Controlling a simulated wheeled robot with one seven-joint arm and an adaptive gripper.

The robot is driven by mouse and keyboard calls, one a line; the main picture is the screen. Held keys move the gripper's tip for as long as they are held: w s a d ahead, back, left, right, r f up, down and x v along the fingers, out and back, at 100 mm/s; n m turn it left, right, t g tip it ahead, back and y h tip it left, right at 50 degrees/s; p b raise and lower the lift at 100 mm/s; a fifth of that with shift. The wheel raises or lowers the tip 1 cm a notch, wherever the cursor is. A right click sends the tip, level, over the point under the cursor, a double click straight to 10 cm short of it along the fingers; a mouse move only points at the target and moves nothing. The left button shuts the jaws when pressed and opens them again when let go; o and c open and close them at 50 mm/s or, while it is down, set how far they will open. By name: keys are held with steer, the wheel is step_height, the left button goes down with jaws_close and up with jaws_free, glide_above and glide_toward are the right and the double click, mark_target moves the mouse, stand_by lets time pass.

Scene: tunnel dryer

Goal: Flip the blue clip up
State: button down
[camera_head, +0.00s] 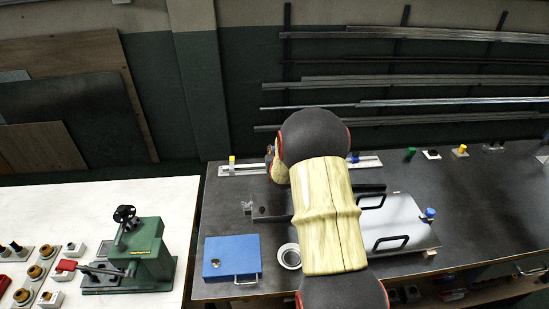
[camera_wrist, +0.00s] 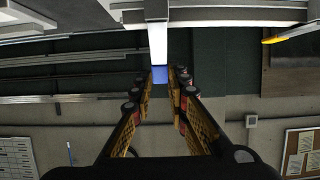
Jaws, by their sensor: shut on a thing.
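In the wrist view a blue piece, the blue clip (camera_wrist: 160,74), shows between my fingertips at the end of a pale strip. My gripper (camera_wrist: 167,76) is shut on it. The fingers hide parts of its sides, and its exact tilt cannot be told. In the head view my arm reaches over the dark table to the pale rail (camera_head: 245,169) at the back, and my own wrist hides most of the gripper. A yellow clip (camera_head: 232,159) stands at the rail's left end. Another small blue piece (camera_head: 355,157) shows on the rail right of my arm.
A grey panel (camera_head: 405,215) with black handles lies under and right of my arm. A blue box (camera_head: 232,257) and a round cup (camera_head: 289,256) stand at the front. A green press (camera_head: 140,255) stands on the white table. The dark table's right part has free room.

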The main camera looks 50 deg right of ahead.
steer(key=shift+s+a+b, duration=0.1)
steer(key=shift+b, duration=0.2)
steer(key=shift+f, duration=0.1)
steer(key=c, duration=1.8)
jaws_free()
steer(key=shift+o, duration=0.4)
steer(key=v, duration=1.2)
steer(key=shift+f, duration=0.15)
